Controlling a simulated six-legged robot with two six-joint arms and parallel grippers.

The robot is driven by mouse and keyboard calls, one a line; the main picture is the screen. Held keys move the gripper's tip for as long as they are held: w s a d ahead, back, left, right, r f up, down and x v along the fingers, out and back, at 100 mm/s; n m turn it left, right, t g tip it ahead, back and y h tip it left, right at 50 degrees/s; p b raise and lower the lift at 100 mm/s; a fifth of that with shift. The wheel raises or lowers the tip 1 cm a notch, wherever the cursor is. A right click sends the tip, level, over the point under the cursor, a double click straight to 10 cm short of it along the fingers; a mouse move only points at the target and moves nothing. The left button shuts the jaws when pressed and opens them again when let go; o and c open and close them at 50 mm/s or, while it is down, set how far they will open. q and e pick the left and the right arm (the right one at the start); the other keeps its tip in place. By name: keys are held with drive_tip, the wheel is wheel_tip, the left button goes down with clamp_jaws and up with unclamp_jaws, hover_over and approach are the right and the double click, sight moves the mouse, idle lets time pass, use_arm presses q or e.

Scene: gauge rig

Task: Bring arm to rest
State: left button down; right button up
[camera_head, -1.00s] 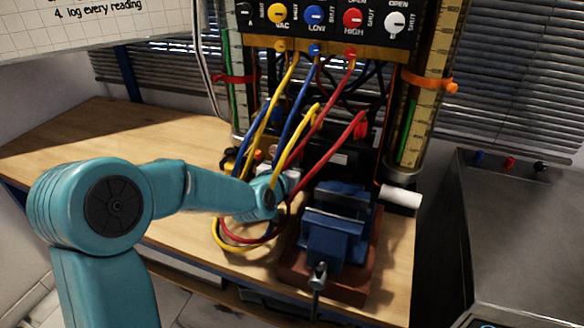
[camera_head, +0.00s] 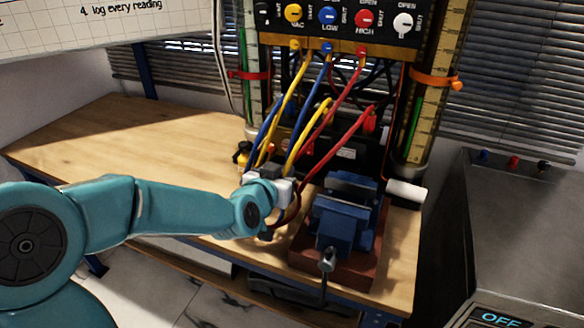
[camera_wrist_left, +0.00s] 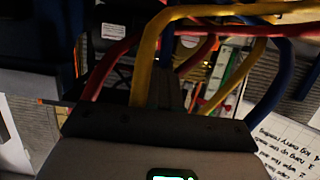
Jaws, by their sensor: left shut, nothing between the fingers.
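My left arm (camera_head: 180,208), teal, comes in from the left and reaches over the wooden bench (camera_head: 110,140). Its gripper (camera_head: 272,172) is at the hanging yellow, blue and red hoses, left of the blue vise (camera_head: 343,215). In the left wrist view the dark fingers (camera_wrist_left: 170,88) are shut with nothing held. A yellow hose (camera_wrist_left: 145,50) and a red hose (camera_wrist_left: 105,70) pass close in front of them. I cannot tell whether the hoses touch the gripper. My right gripper is in neither view.
The valve panel (camera_head: 340,25) with coloured knobs stands above the hoses, between gauge columns (camera_head: 430,90). A white cylinder (camera_head: 406,190) lies right of the vise. A grey cabinet (camera_head: 510,220) stands at the right. The bench's left part is clear.

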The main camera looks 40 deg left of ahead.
use_arm(q)
drive_tip(key=shift+s+d, duration=0.15)
drive_tip(key=shift+s, duration=0.5)
drive_tip(key=shift+s+r, duration=0.1)
